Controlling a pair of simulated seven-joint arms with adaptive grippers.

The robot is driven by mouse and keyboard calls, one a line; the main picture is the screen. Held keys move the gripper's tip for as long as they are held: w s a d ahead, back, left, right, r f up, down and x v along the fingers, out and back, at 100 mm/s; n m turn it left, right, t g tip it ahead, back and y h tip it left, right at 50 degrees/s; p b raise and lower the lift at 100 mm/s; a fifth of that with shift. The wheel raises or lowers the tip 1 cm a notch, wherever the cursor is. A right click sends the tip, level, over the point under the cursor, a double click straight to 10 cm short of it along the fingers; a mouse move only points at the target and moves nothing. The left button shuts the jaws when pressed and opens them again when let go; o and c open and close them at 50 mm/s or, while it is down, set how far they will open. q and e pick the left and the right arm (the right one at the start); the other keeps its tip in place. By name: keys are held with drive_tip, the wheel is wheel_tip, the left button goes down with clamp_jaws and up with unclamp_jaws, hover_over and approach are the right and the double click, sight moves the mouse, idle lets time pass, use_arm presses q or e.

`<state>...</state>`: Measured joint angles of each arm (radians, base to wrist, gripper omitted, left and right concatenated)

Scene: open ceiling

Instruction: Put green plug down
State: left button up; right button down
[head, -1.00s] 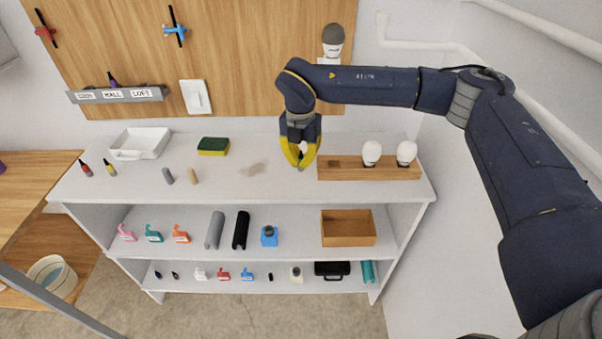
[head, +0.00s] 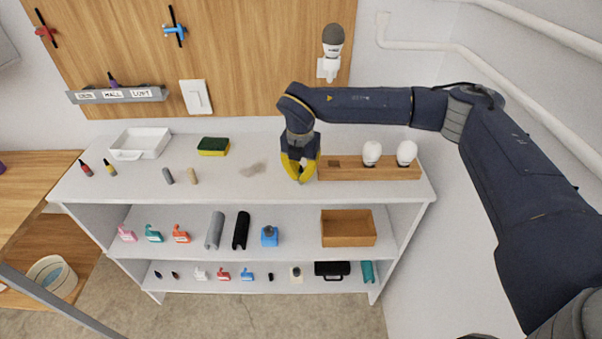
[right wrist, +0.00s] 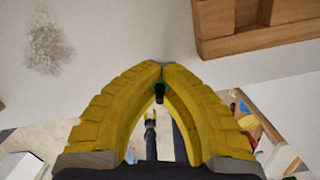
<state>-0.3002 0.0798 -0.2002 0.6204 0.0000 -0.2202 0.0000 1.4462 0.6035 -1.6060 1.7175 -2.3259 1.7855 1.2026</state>
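My right gripper (head: 300,180) points down at the cabinet's white top (head: 228,182), just left of the wooden block with sockets (head: 365,173). In the right wrist view, its yellow fingers (right wrist: 158,68) meet at the tips. A small green and dark piece, seemingly the green plug (right wrist: 158,88), shows between them, mostly hidden by the fingers. In the head view the plug is hidden. The fingertips are at or very near the top surface; I cannot tell whether the plug touches it. My left gripper is not in view.
Two white bulbs (head: 372,153) stand in the block, to the right of the gripper. A sponge (head: 213,146), a white tray (head: 140,144) and small bottles stand further left. A grey smudge (head: 253,169) marks the otherwise clear surface between the sponge and gripper.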

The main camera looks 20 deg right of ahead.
drive_tip(key=c, duration=2.1)
unclamp_jaws()
drive_tip(key=shift+f, duration=0.2)
drive_tip(key=shift+c, duration=0.2)
drive_tip(key=o, duration=0.5)
drive_tip(key=shift+o, duration=0.2)
drive_tip(key=shift+r, duration=0.1)
wheel_tip(320, 180, up, 12)
drive_tip(key=shift+s+a, duration=0.25)
drive_tip(key=shift+s, duration=0.2)
drive_tip(key=shift+r, duration=0.1)
